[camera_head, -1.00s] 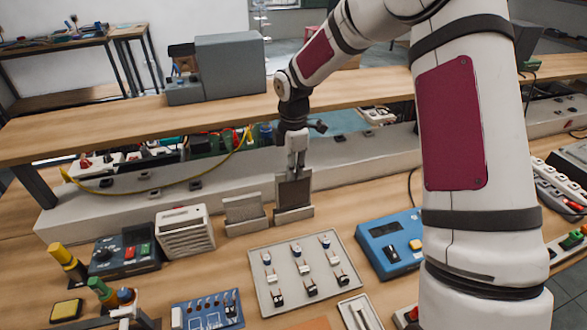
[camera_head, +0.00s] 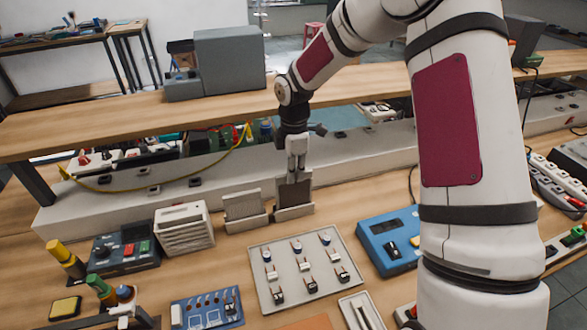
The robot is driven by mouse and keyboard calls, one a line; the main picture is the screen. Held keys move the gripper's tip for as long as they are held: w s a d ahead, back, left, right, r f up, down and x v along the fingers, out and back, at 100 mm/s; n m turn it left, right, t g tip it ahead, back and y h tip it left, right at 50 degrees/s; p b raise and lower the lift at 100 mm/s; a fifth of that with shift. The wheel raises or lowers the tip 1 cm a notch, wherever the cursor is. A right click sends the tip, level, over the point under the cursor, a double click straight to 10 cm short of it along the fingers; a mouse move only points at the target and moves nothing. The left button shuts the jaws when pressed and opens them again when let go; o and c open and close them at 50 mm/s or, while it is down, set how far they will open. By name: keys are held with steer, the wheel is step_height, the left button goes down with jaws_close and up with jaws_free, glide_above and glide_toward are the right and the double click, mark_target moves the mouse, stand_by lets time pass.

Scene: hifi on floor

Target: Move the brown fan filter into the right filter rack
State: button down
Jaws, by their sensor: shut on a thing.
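The brown fan filter (camera_head: 294,193) is a dark brown upright plate at the right filter rack (camera_head: 294,213), a light grey slotted holder. Its lower edge is hidden behind the rack's front, so how deep it sits I cannot tell. My gripper (camera_head: 293,178) points down from above and is shut on the filter's top edge. The left filter rack (camera_head: 246,224) stands just left of it and holds a light grey filter (camera_head: 242,204).
A white vented box (camera_head: 184,229) stands left of the racks. A grey switch panel (camera_head: 304,268) lies in front, with a blue meter (camera_head: 388,240) to its right. The wooden shelf (camera_head: 130,118) and a pale ledge run behind the racks.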

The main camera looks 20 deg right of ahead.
steer(key=shift+f+b, duration=0.35)
steer(key=shift+f, duration=1)
steer(key=c, duration=1.1)
jaws_free()
steer(key=shift+r, duration=0.15)
steer(key=shift+r+p, duration=0.95)
steer(key=shift+r, duration=1.95)
